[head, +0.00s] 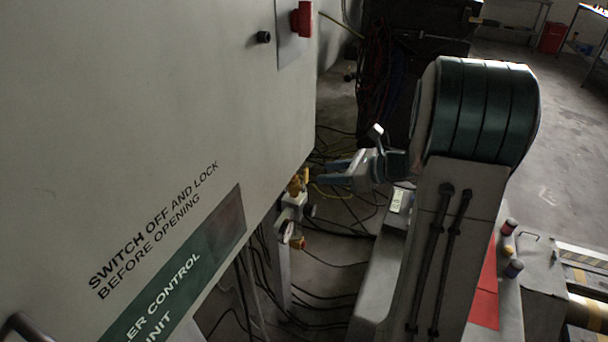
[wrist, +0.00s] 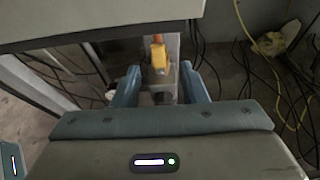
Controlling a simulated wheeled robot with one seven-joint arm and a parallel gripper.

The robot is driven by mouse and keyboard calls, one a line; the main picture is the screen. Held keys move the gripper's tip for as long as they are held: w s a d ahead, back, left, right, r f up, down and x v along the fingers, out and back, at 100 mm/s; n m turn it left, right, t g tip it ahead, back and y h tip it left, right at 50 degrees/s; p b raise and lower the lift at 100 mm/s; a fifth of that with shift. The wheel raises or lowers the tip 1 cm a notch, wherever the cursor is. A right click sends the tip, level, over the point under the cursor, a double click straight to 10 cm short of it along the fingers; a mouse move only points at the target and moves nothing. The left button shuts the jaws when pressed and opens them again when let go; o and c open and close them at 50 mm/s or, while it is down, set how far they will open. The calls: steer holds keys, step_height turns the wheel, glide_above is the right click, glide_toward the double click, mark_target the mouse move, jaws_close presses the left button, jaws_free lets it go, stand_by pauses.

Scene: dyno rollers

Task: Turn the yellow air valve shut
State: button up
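The yellow air valve (wrist: 159,58) shows in the wrist view as a yellow handle on a grey body, just beyond and between my fingertips. In the head view the yellow valve (head: 296,184) sits at the lower right edge of the cabinet, on a pale fitting. My gripper (head: 330,172) reaches toward it from the right, fingers pointing left. In the wrist view my gripper (wrist: 160,82) is open, with one blue finger on each side and a wide gap. No contact with the handle is visible.
The large control cabinet (head: 190,110) fills the left, with a red switch (head: 302,18) near its top. Many black cables (head: 325,270) lie on the floor below the valve. A yellow hose (wrist: 250,40) runs on the right in the wrist view. Open floor (head: 560,120) lies at far right.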

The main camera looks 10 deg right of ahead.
mark_target(306, 182)
steer(key=x, duration=0.7)
steer(key=shift+a+f, duration=0.1)
steer(key=shift+a, duration=0.05)
jaws_close()
